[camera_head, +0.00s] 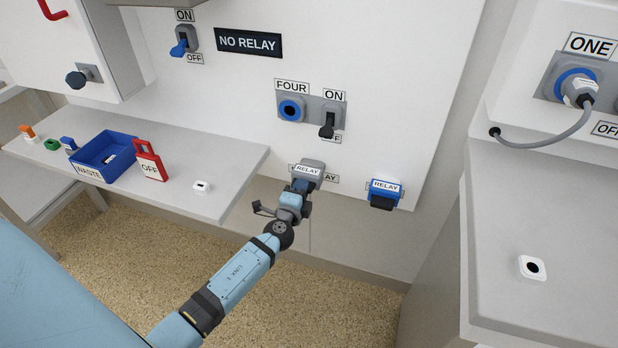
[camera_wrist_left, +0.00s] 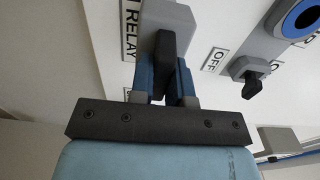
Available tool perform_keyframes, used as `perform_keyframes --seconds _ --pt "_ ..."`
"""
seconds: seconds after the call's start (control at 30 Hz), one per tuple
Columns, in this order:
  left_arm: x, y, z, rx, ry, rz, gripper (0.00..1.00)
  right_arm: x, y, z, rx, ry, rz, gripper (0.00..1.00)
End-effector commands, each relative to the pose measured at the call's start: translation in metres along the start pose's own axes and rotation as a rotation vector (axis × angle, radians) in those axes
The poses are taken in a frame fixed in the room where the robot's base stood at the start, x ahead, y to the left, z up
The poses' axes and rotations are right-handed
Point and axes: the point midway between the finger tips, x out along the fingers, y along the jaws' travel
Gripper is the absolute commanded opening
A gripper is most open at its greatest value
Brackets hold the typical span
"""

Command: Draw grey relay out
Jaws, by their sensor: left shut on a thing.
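The grey relay (camera_head: 309,169) sits on the white wall panel below the FOUR socket, with a RELAY label on its top. In the left wrist view the grey relay (camera_wrist_left: 166,18) shows as a grey block with a dark handle. My left gripper (camera_head: 298,188) is at its front, and in the left wrist view its blue fingers (camera_wrist_left: 166,78) are shut on the dark handle. Whether the relay is still seated in the panel is hidden by the gripper and the relay itself. My right gripper is in neither view.
A blue relay (camera_head: 385,193) is on the panel to the right. Above are the FOUR socket (camera_head: 291,109) and a black switch (camera_head: 327,126). A shelf (camera_head: 225,187) at left holds a blue WASTE bin (camera_head: 88,170) and a red OFF tag (camera_head: 150,165). Floor below is clear.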

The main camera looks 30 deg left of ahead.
Motion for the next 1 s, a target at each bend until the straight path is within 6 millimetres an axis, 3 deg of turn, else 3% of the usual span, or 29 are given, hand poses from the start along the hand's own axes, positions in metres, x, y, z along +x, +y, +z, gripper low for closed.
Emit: perform_keyframes --seconds 0.47,1.0 --pt "-0.008 0.000 0.000 -0.001 0.000 0.000 0.00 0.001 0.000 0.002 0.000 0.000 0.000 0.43" --pt "-0.034 0.000 0.000 -0.001 0.000 0.000 0.00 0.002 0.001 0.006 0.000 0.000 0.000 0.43"
